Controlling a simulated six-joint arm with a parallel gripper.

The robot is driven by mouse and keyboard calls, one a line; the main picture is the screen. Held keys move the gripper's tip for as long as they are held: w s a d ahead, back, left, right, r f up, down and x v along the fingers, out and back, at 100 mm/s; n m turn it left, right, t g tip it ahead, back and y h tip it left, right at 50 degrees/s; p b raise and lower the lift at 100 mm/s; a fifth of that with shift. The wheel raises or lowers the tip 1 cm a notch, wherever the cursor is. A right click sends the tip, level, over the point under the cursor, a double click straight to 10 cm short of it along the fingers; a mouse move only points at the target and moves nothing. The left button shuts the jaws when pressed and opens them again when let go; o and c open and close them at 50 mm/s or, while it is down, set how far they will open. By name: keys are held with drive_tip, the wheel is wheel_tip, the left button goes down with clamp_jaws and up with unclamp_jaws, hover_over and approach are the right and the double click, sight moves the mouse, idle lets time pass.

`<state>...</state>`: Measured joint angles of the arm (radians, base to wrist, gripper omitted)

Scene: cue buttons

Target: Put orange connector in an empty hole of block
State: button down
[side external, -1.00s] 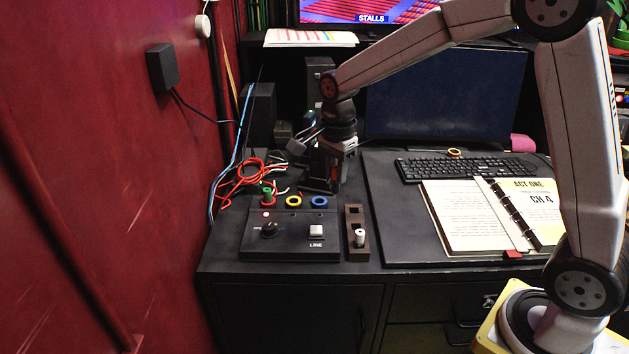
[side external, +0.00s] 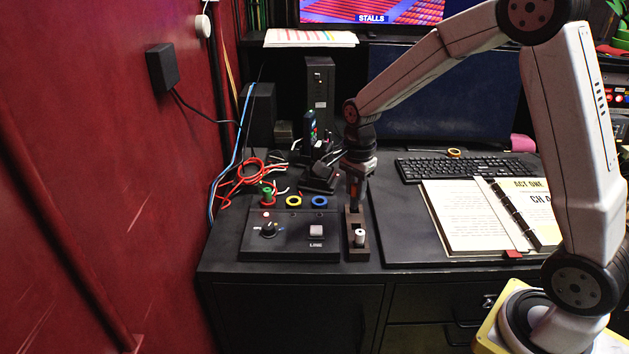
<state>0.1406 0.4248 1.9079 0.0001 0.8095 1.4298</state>
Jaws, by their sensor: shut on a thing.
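The block (side external: 349,251) is a narrow dark wooden piece standing to the right of the control box. A white connector (side external: 360,237) stands in its front hole. My gripper (side external: 355,202) is directly above the far end of the block, pointing down, and is shut on the orange connector (side external: 354,187). A little orange shows between the fingers; the rest of the connector is hidden. The gripper hides the block's far hole, and I cannot tell whether the connector's tip touches the block.
A dark desk mat with an open binder (side external: 490,215) and keyboard (side external: 465,168) is right.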

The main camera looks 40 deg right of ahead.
drive_tip(key=shift+s+d+f, duration=0.25)
drive_tip(key=shift+d+f, duration=0.2)
drive_tip(key=shift+f, duration=0.15)
drive_tip(key=shift+f, duration=0.2)
drive_tip(key=shift+f, duration=1.65)
drive_tip(key=shift+f, duration=1.7)
idle(2.8)
drive_tip(key=shift+c, duration=1.2)
unclamp_jaws()
